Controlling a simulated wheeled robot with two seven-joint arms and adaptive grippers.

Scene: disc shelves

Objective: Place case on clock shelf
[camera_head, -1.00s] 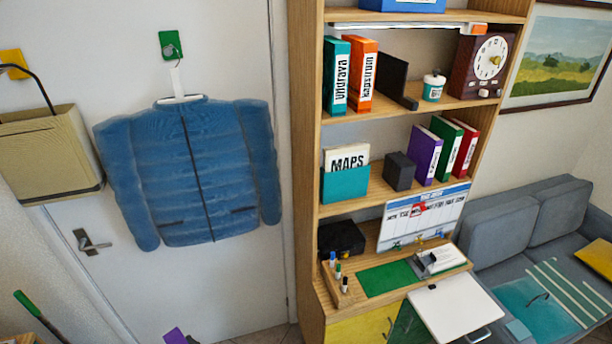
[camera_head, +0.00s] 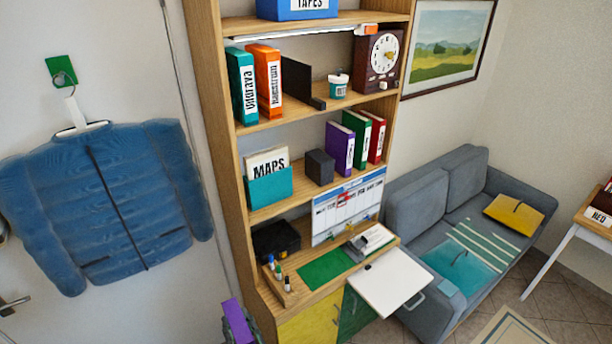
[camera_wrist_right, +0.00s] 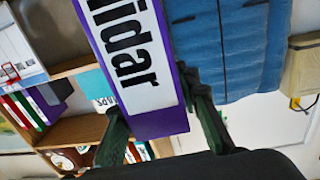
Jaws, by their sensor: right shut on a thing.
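A purple case (camera_head: 232,314) with a white label shows at the bottom edge of the head view, in front of the bookcase. In the right wrist view the case (camera_wrist_right: 158,126) is large, and its label ends in "idar". My right gripper (camera_head: 240,331) is shut on it; both dark fingers flank the case in the wrist view. The clock shelf (camera_head: 300,113) is the board below the top one. It holds the brown clock (camera_head: 384,56) at its right end, teal and orange binders (camera_head: 264,80) at left, a black holder (camera_head: 300,83) and a small jar (camera_head: 338,86). My left gripper is out of view.
The shelf below holds a MAPS box (camera_head: 268,186), a dark box (camera_head: 320,166) and several binders. A white flap (camera_head: 390,282) sticks out from the desk. A blue jacket (camera_head: 105,200) hangs on the door at left. A sofa (camera_head: 410,205) stands at right.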

